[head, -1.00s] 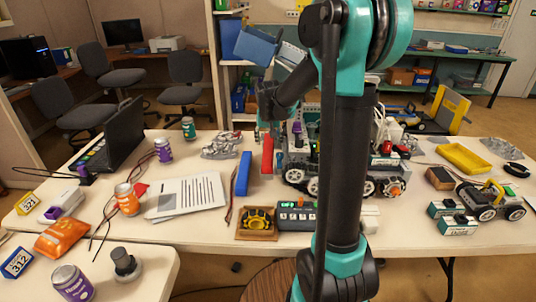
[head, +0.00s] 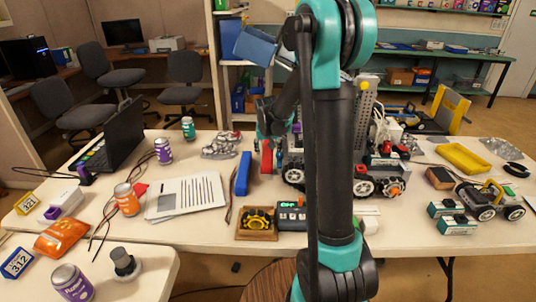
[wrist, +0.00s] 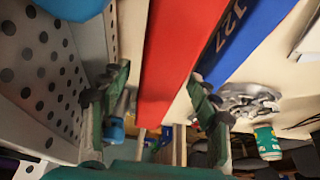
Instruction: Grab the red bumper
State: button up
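The red bumper (head: 267,160) is a long red bar on the table, left of the wheeled robot model. In the head view my gripper (head: 268,138) is at its far end and hides part of it. In the wrist view the red bumper (wrist: 172,65) runs between the two green fingers of my gripper (wrist: 157,92). The fingers are apart, with a visible gap on each side of the bar. A blue bumper (head: 243,174) lies to its left; it also shows in the wrist view (wrist: 245,40) with the number 127, close to one finger.
The wheeled robot model (head: 294,172) stands close on the right, its perforated plate (wrist: 45,85) beside a finger in the wrist view. Crumpled foil (head: 221,145), a green can (head: 188,128) and papers (head: 186,197) are to the left. A boxed yellow-black wheel (head: 257,223) sits in front.

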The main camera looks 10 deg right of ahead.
jog(key=c, duration=1.3)
jog(key=shift+r, duration=0.1)
